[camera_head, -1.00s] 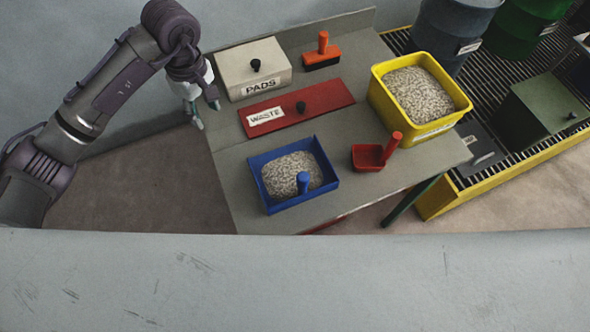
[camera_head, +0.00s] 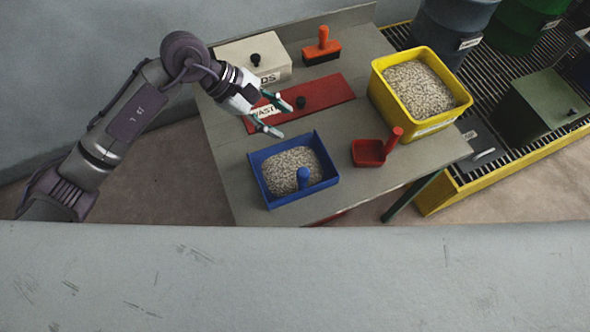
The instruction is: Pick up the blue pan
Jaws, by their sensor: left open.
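The blue pan (camera_head: 268,200) sits on the grey table near its front left. It is a shallow rectangular tray filled with pale grey granules, with an upright blue peg handle (camera_head: 303,178) near its front right inside. My left gripper (camera_head: 281,116) is open and empty. Its two teal-tipped fingers are above the table behind the pan, apart from it, over the left part of the red waste lid. My right gripper is not in view.
A white PADS box (camera_head: 280,58), an orange-handled brush (camera_head: 322,50) and the red waste lid (camera_head: 325,93) lie behind the pan. A red scoop (camera_head: 368,153) and a yellow bin of granules (camera_head: 440,121) stand to the right. Bare table (camera_head: 350,198) lies between pan and scoop.

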